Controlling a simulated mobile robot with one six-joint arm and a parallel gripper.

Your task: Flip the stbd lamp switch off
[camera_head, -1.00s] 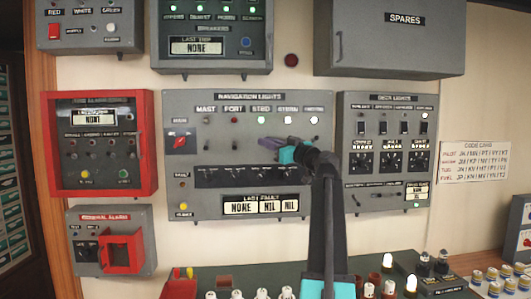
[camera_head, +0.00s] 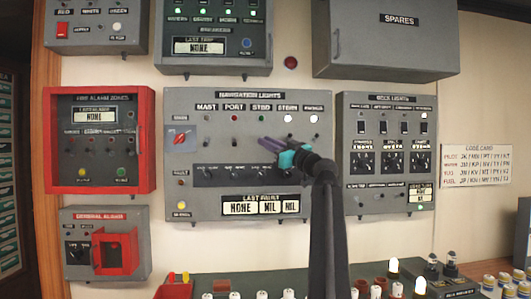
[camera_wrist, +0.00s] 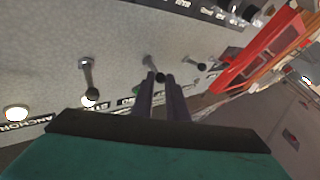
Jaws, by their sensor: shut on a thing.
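The navigation lights panel (camera_head: 180,100) has a row of lamps with toggle switches below. The stbd lamp (camera_head: 261,118) looks green under its STBD label. My gripper (camera_head: 265,145) is at the panel just below this lamp, its jaws covering the stbd switch in the head view. In the wrist view, my two fingers (camera_wrist: 161,78) are close together at the black tip of the stbd switch (camera_wrist: 150,61), shut on it. The neighbouring stern switch (camera_wrist: 87,72) stands apart to the left.
The stern lamp (camera_head: 287,118) and the anchor lamp (camera_head: 315,118) glow white. The port lamp (camera_head: 233,118) is red. A row of small knobs runs below my gripper. The deck lights panel (camera_head: 345,105) is to the right, and the red fire alarm box (camera_head: 148,120) to the left.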

